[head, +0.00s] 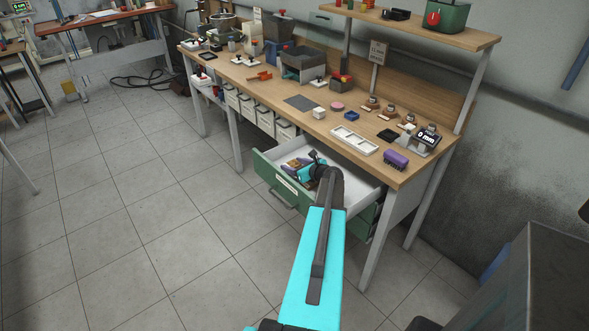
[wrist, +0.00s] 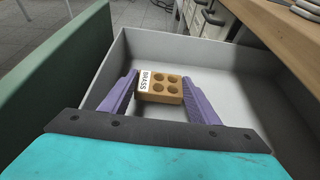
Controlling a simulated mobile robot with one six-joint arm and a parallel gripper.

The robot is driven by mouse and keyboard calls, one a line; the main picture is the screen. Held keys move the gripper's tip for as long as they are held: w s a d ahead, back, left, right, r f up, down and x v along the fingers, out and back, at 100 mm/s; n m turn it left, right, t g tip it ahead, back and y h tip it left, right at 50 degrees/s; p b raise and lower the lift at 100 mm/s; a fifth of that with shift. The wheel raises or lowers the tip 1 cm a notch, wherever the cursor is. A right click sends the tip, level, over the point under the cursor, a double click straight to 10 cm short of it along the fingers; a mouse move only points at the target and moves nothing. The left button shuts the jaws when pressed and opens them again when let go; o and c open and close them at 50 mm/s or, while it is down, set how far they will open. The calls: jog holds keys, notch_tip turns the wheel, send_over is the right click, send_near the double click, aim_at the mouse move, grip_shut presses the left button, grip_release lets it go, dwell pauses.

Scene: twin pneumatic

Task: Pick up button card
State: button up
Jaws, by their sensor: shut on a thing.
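The button card (wrist: 166,90) is a tan block with several round dark holes and a white label reading BRASS on its left side. In the wrist view it sits between the purple fingers of my gripper (wrist: 160,82), which are shut on it from both sides. In the head view my gripper (head: 294,166) is at the open drawer (head: 350,184), over its left part. The card is too small and too covered there to make out clearly. The wrist view shows the drawer's grey inside (wrist: 235,82) around and beyond the card.
The green drawer front (head: 287,187) stands pulled out under the wooden workbench (head: 285,92). The drawer's right part looks empty.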

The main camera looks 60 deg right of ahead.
aim_at(293, 166)
jog(key=shift+r+b, duration=0.55)
jog(key=shift+r, duration=3.5)
